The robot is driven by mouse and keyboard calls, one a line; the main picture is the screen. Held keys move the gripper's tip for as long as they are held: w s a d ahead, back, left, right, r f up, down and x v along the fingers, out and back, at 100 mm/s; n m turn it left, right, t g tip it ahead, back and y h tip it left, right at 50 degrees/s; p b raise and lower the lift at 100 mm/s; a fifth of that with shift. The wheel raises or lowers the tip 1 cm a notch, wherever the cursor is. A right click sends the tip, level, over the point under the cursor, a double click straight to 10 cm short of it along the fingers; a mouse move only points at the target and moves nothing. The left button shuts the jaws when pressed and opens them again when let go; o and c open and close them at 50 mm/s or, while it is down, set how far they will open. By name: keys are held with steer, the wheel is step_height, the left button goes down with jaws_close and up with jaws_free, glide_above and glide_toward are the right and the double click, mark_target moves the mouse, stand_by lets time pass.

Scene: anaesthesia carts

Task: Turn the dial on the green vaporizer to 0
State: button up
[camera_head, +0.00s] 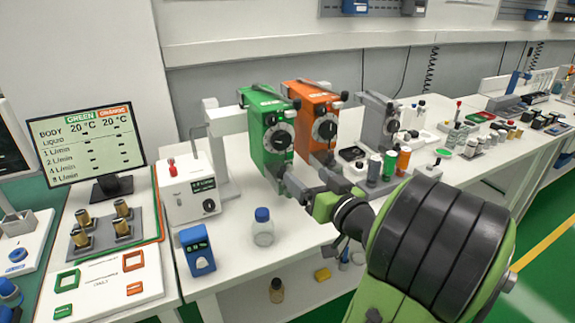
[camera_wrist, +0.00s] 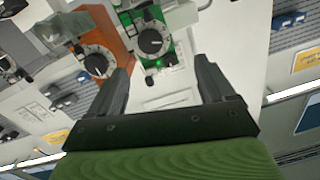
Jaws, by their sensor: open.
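The green vaporizer (camera_head: 264,130) stands on the white bench, mounted beside the orange vaporizer (camera_head: 314,112). Its round black dial (camera_head: 278,138) with a pale scale ring faces the front right. In the wrist view the green vaporizer (camera_wrist: 168,72) is at the top centre, with its dial (camera_wrist: 152,40) facing me. The orange vaporizer (camera_wrist: 103,35) is left of it there. My gripper (camera_wrist: 165,75) is open and empty, its two fingers apart, with the green dial beyond the gap between them. In the head view my arm reaches in from the lower right. The dial's exact setting is too small to read.
A screen (camera_head: 86,145) with a table of values stands at the left. A blue-capped bottle (camera_head: 263,230) and a blue meter (camera_head: 197,250) stand on the bench front. Small green and orange bottles (camera_head: 389,165) crowd the bench right of the vaporizers.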

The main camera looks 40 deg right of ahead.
mark_target(283, 142)
steer(key=shift+m+h, duration=0.3)
steer(key=shift+h, duration=0.2)
steer(key=p+x, duration=0.2)
steer(key=x, duration=0.3)
steer(key=d+p+x, duration=0.1)
steer(key=p+x, duration=0.1)
steer(key=x, duration=0.3)
steer(key=p+x, duration=0.2)
steer(key=x, duration=0.3)
steer(key=shift+d+r+p, duration=0.3)
steer(key=shift+d+p, duration=0.05)
steer(key=shift+p, duration=0.05)
steer(key=c, duration=1.1)
steer(key=shift+o, duration=0.2)
